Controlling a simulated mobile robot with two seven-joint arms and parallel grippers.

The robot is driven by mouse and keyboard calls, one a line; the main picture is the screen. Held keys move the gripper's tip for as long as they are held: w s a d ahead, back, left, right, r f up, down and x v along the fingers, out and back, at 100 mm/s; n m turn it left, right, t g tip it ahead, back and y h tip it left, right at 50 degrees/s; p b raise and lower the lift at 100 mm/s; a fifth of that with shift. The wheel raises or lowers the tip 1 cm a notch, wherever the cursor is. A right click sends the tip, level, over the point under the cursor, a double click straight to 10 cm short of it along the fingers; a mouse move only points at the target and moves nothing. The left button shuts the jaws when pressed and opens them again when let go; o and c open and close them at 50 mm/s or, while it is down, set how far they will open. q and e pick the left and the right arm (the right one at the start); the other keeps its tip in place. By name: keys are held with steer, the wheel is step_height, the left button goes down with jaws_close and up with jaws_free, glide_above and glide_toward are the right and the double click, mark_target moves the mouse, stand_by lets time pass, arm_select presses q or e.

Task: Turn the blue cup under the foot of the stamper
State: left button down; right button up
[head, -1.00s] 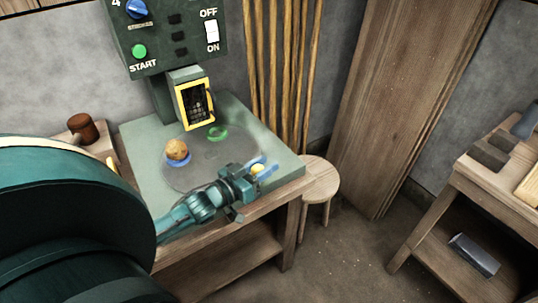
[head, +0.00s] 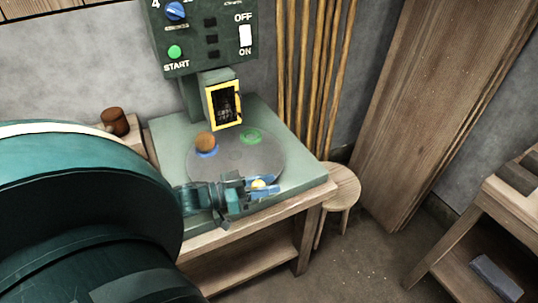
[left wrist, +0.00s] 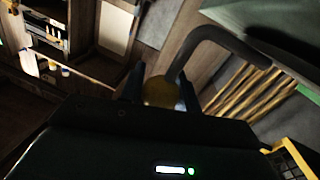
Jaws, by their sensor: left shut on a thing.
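The blue cup (head: 208,154) sits at the left of a grey round turntable (head: 240,165) and holds a brown ball (head: 205,140). A green cup (head: 251,135) sits toward the turntable's back right. The stamper (head: 208,80) stands behind, with a yellow-framed opening (head: 223,104); its foot is not clearly seen. The blue cup is in front and left of that opening. My left gripper (head: 254,187) is shut on a yellow knob (head: 259,184) at the turntable's front edge. The knob also shows between the fingers in the left wrist view (left wrist: 160,92). My right gripper is not in view.
A control panel (head: 205,38) with a START button is above. A mallet (head: 115,121) lies at the left. A stool (head: 336,186) stands right of the bench, poles behind it. Another workbench (head: 495,205) stands far right, with open floor between.

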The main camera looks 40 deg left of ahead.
arm_select(q)
steer(key=shift+s, duration=0.1)
stand_by(0.3)
steer(key=c, duration=1)
jaws_free()
steer(key=shift+c, duration=0.2)
steer(key=v, duration=0.7)
steer(key=shift+s+a+p, duration=0.2)
steer(key=shift+p, duration=0.15)
steer(key=shift+c, duration=0.3)
